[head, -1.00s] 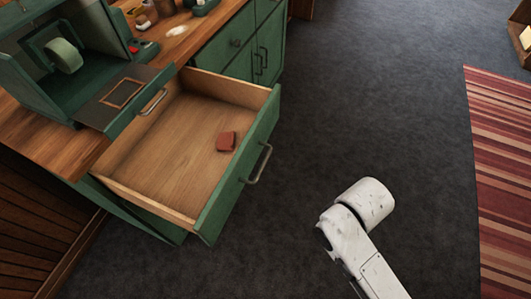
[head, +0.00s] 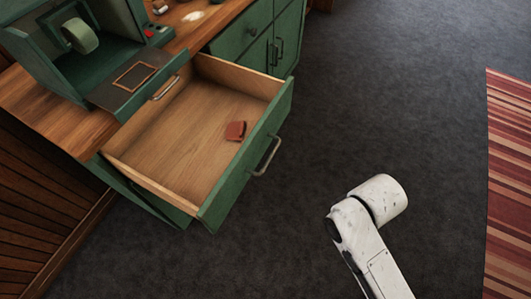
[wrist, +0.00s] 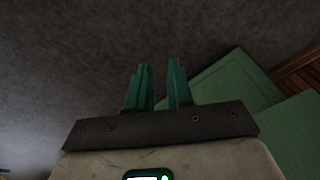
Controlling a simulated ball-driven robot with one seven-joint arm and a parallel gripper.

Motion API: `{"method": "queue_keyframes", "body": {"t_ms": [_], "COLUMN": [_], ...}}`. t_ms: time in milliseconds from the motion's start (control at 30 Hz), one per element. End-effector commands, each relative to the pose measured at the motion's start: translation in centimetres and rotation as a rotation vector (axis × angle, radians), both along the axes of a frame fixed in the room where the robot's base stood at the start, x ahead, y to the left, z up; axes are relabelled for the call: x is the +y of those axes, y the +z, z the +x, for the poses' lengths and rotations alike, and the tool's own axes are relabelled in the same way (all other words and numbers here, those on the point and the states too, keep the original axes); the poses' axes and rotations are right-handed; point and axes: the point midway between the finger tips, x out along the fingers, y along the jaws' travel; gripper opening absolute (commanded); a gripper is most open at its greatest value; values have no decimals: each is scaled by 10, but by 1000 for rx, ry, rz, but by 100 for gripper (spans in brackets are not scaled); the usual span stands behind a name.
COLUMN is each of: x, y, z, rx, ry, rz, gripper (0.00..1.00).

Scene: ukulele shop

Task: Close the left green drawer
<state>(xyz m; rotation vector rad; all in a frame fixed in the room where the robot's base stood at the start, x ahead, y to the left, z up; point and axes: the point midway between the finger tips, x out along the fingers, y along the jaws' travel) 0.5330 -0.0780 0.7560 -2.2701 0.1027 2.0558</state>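The left green drawer (head: 247,165) is pulled far out of the green cabinet in the head view. Its wooden inside is bare except for a small reddish-brown block (head: 235,131). A metal bar handle (head: 267,156) is on its front. My gripper (wrist: 159,70) shows in the wrist view with two green fingers apart and nothing between them. Dark carpet and green panels (wrist: 235,85) of furniture lie beyond the fingers. In the head view my white arm is right of the drawer front, apart from it; the gripper itself is not visible there.
A wooden countertop (head: 50,105) carries a green box-like unit (head: 80,60) at the left. More green cabinet doors (head: 275,50) stand to the right of the drawer. Dark carpet (head: 400,100) is free to the right, up to a striped rug (head: 510,190).

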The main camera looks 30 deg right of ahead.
Motion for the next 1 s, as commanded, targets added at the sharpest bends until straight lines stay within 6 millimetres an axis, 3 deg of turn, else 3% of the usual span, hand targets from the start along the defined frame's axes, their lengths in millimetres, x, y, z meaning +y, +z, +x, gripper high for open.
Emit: {"method": "queue_keyframes", "body": {"t_ms": [200, 467, 700, 833, 1000], "x": [0, -6, -22, -33, -42], "y": [10, 28, 57, 72, 83], "z": [22, 57, 90, 103, 112], "rx": [-51, -47, 65, 160, 257], "ry": [-454, -1157, -1771, -2026, -2207], "rz": [186, 524, 882, 1057, 1196], "gripper": [0, 0, 0, 0, 0]}}
